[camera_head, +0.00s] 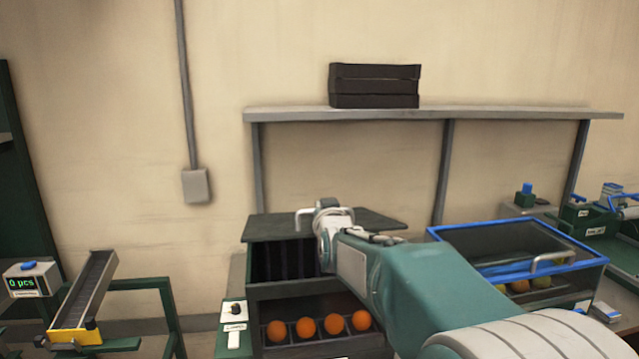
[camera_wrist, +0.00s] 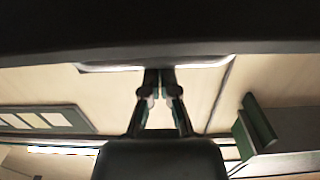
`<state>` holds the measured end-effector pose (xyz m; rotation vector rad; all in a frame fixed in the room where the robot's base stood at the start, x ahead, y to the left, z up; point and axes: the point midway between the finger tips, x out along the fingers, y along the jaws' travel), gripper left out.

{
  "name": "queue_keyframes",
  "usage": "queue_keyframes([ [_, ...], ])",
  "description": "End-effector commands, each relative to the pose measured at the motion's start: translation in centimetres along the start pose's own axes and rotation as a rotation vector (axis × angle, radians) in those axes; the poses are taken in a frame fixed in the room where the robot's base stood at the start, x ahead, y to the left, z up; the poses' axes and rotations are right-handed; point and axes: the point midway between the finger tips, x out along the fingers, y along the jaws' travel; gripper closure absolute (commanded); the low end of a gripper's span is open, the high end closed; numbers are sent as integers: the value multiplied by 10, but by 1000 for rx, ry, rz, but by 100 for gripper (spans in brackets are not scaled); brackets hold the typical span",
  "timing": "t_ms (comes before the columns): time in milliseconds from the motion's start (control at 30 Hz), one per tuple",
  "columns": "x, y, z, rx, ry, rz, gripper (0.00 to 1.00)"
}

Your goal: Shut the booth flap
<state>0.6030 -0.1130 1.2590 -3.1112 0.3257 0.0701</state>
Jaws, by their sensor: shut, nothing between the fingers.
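The booth (camera_head: 252,290) is a dark green box at bottom centre in the head view. Its flap (camera_head: 375,221) is a dark panel that sticks out at the top, raised, with the dark interior (camera_head: 272,262) showing below it. A pale bent handle (camera_head: 303,213) shows at the flap's left part. My gripper (camera_head: 322,212) is at the flap, partly hidden by my own wrist; I cannot tell if it touches. In the wrist view my gripper (camera_wrist: 159,74) is shut and empty, its tips close to the edge of a dark panel (camera_wrist: 150,35).
Several oranges (camera_head: 332,324) sit in a divided tray below the booth opening. A blue-framed clear bin (camera_head: 440,232) stands to the right. A small switch panel (camera_head: 234,312) is left of the booth. A shelf (camera_head: 500,113) with a dark crate (camera_head: 375,86) is above.

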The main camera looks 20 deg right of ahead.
Motion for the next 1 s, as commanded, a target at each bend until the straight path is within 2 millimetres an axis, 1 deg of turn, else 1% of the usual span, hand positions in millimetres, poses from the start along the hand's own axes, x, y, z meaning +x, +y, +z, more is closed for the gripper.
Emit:
queue_keyframes([
  [33, -6, 0, 13, -1, -5, -1, 100],
  [200, -18, 0, 50, -1, -4, -1, 100],
  [300, -22, 0, 68, 0, -5, -1, 100],
  [400, -24, 0, 82, 0, -4, -1, 100],
  [700, -28, 1, 106, -1, -13, -2, 100],
  [1000, -28, 1, 110, -1, -18, -2, 100],
])
